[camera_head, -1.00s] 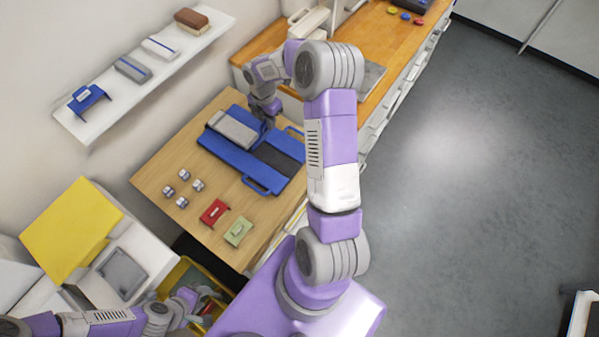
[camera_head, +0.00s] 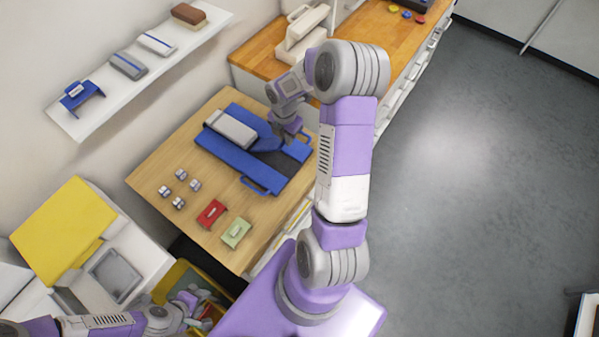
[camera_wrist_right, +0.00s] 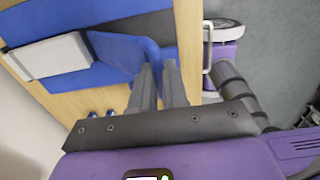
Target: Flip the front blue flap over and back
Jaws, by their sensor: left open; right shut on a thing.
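A blue folding panel lies on the wooden table, with a dark grey section (camera_head: 292,152) and a grey-white pad (camera_head: 231,129) on it. My right gripper (camera_head: 291,137) is shut on the blue flap (camera_head: 262,136), at its right end over the grey section. In the right wrist view the flap (camera_wrist_right: 122,54) meets the gripper's fingers (camera_wrist_right: 160,80), and the pad (camera_wrist_right: 50,55) lies to the left. The pinched edge is mostly hidden by the fingers. My left gripper (camera_head: 185,301) is open and empty at the lower left, above the bin.
Red (camera_head: 211,214) and green (camera_head: 236,233) pieces and several small grey-blue items (camera_head: 179,203) lie on the table's near side. A yellow-lined bin (camera_head: 174,279) stands at the lower left. A white shelf (camera_head: 140,85) holds folded items. A wooden counter (camera_head: 262,60) is behind.

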